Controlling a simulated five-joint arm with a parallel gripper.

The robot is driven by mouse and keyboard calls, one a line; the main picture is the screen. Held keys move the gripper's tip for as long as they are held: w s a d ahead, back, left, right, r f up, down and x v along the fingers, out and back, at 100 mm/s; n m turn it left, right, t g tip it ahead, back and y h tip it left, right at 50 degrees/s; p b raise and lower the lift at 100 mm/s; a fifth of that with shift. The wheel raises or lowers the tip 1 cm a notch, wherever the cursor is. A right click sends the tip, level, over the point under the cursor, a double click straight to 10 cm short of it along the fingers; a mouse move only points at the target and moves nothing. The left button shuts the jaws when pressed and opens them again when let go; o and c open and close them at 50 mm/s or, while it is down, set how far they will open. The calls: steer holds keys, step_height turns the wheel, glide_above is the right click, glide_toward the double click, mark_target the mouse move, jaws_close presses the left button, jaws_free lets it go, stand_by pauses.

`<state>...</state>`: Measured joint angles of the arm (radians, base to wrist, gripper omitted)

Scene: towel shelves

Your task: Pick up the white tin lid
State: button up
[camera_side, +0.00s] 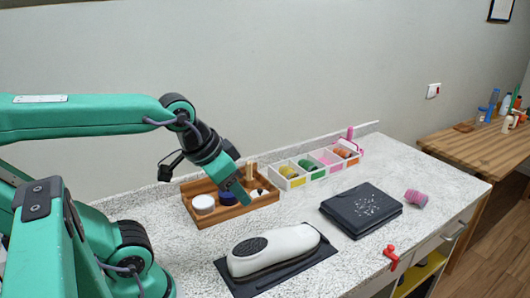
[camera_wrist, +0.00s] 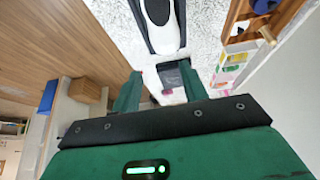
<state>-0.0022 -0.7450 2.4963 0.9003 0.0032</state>
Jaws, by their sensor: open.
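A white round tin with a white lid (camera_side: 203,201) sits at the left end of the wooden tray (camera_side: 232,217). I cannot make out the seam between lid and tin. A dark blue round tin (camera_side: 228,196) sits beside it to the right; a blue round thing also shows in the tray at the top right of the wrist view (camera_wrist: 264,5). My gripper (camera_side: 243,196) is over the tray, right of the white tin, pointing down and to the right. In the wrist view its fingers (camera_wrist: 160,87) are apart with nothing held. The white tin does not show there.
A white divided box (camera_side: 305,179) with coloured items stands behind right of the tray. A white device on a dark mat (camera_side: 278,247) lies in front. A black folded case (camera_side: 362,208), a pink roll (camera_side: 416,198) and a red item (camera_side: 391,254) are farther right.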

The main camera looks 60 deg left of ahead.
steer(key=m+g, duration=0.2)
steer(key=g, duration=0.4)
glide_above(259, 190)
step_height(259, 190, down, 15)
steer(key=shift+s+f, duration=0.1)
steer(key=shift+f, duration=1.3)
steer(key=shift+a+f, duration=0.1)
steer(key=shift+f, duration=2.5)
